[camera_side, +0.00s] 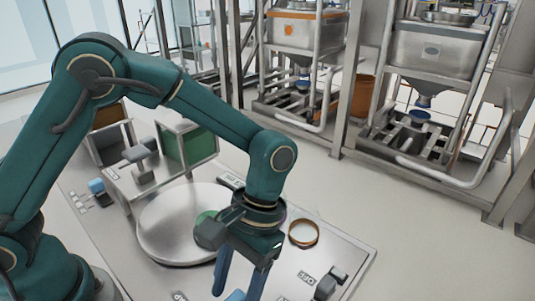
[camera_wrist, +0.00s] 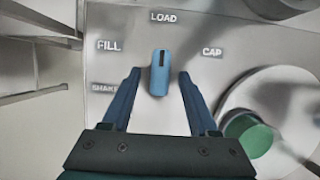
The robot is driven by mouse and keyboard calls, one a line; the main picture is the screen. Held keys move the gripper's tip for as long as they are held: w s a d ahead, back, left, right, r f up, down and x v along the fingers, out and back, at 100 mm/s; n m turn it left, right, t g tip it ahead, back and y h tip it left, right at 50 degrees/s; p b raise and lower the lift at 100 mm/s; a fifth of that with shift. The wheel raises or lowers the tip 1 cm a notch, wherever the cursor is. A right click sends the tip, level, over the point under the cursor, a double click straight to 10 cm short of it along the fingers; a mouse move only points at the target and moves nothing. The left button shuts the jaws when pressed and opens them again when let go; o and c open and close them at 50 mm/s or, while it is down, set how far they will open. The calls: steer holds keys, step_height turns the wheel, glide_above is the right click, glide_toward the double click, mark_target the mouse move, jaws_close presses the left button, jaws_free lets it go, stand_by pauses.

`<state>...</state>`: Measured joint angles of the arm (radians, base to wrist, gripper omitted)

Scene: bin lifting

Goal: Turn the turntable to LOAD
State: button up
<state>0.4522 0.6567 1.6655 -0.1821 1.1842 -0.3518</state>
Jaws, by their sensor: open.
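A blue selector knob (camera_wrist: 160,82) lies between my open fingertips in the wrist view, with a gap on each side. Its black mark sits at the end facing the LOAD label (camera_wrist: 163,17). FILL (camera_wrist: 109,45) is at upper left, CAP (camera_wrist: 212,52) at upper right and SHAKE (camera_wrist: 104,88) at left. My gripper (camera_wrist: 158,76) is open and empty; it also shows at the bottom of the side view (camera_side: 240,280). The round grey turntable (camera_side: 165,225) is left of it, partly hidden by my arm.
A brown ring (camera_side: 303,233) lies right of my gripper. A dark clamp-like fitting (camera_side: 330,284) is near the table's front right. A framed green panel (camera_side: 190,145) stands behind the turntable. Metal frames with bins (camera_side: 435,45) stand beyond the table.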

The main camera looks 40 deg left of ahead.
mark_target(243, 291)
steer(key=shift+v, duration=2.15)
steer(key=shift+w+a+r, duration=0.1)
steer(key=a+r+n+t+h, duration=0.1)
steer(key=a+r+n+t, duration=0.1)
steer(key=a+r+t, duration=0.55)
steer(key=s+a+m+t+y, duration=0.1)
steer(key=s+a+m+t, duration=0.1)
steer(key=s+a, duration=0.2)
steer(key=shift+s+a+r+t, duration=0.35)
steer(key=shift+s+a, duration=0.05)
steer(key=shift+a, duration=0.5)
